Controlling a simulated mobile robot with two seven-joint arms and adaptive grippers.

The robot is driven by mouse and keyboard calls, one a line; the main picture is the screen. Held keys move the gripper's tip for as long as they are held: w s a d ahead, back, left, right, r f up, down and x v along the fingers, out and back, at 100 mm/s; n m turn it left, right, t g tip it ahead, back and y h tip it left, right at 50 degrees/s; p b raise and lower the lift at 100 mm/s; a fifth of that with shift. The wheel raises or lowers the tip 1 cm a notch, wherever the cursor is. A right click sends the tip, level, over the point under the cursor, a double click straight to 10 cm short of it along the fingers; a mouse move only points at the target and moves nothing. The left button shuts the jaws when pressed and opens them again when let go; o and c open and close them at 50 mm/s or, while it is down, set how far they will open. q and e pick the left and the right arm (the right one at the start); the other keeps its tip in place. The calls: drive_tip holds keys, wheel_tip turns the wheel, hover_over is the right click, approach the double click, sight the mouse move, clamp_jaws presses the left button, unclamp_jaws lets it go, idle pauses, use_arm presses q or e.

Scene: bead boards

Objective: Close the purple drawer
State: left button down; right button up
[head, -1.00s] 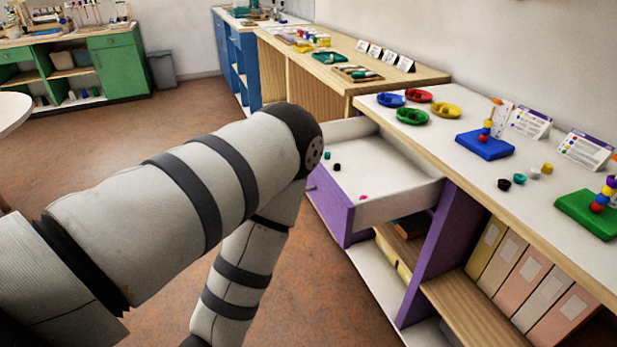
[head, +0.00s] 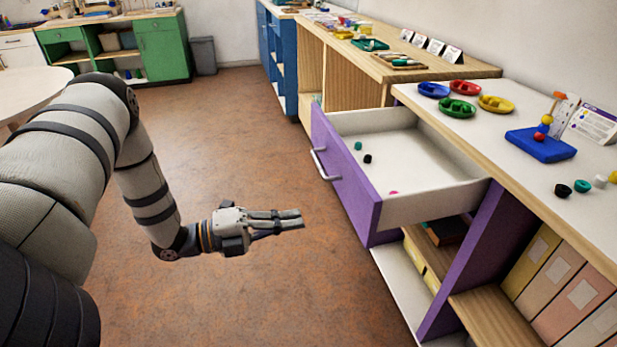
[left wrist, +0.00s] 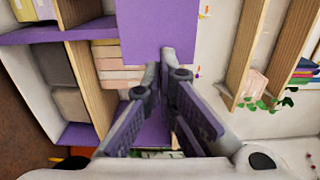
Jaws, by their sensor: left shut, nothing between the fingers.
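The purple drawer (head: 352,180) stands pulled out from the white-topped counter, with a silver handle (head: 322,164) on its purple front. Inside its white tray lie a teal bead, a black bead and a pink piece. My left gripper (head: 302,219) is shut and empty, in front of the drawer and below its handle, over the floor and apart from the drawer. In the left wrist view, the shut fingers (left wrist: 165,75) point toward a purple panel (left wrist: 155,30), which seems to be the drawer front. My right gripper does not show.
The counter top (head: 480,125) holds several coloured dishes (head: 457,109), a blue bead board (head: 540,145) and loose beads. Below the drawer are open shelves with books and file boxes (head: 560,285). The brown floor (head: 240,130) in front is clear.

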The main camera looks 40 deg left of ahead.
use_arm(q)
drive_tip(key=b, duration=0.1)
approach(410, 203)
drive_tip(key=a, duration=0.1)
drive_tip(key=s+a+f, duration=0.1)
drive_tip(key=a, duration=0.1)
drive_tip(key=shift+s+a+f, duration=0.15)
drive_tip(key=shift+a, duration=0.05)
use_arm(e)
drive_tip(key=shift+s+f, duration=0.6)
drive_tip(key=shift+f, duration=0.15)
